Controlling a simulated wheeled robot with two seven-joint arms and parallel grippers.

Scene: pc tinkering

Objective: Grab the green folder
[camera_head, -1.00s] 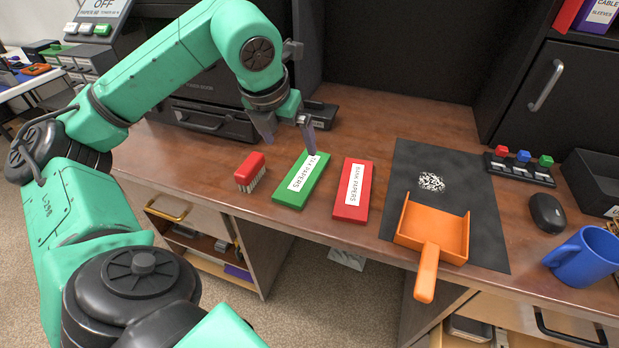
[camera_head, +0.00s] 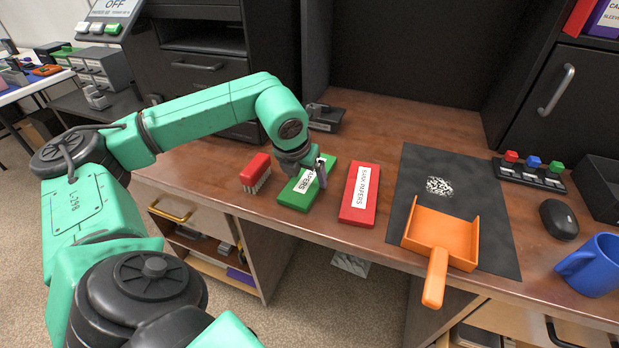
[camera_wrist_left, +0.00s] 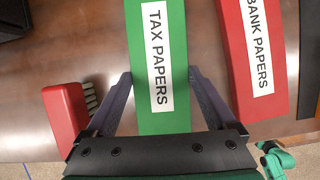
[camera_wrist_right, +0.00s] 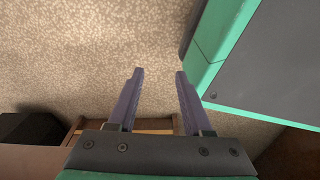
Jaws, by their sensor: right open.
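The green folder (camera_head: 301,196) with a white "TAX PAPERS" label lies flat on the brown desk, between a red brush and a red folder. It also shows in the left wrist view (camera_wrist_left: 159,121). My left gripper (camera_head: 314,180) is low over it. In the left wrist view my left gripper (camera_wrist_left: 158,76) is open, with one finger on each side of the folder; I cannot tell whether the fingers touch it. In the right wrist view my right gripper (camera_wrist_right: 158,72) is open and empty above the carpet, away from the desk.
The red folder (camera_head: 359,196) labelled "BANK PAPERS" lies close on the right. The red brush (camera_head: 256,170) stands close on the left. An orange dustpan (camera_head: 441,236) rests on a black mat (camera_head: 491,221) further right. A blue mug (camera_head: 597,265) stands at the far right.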

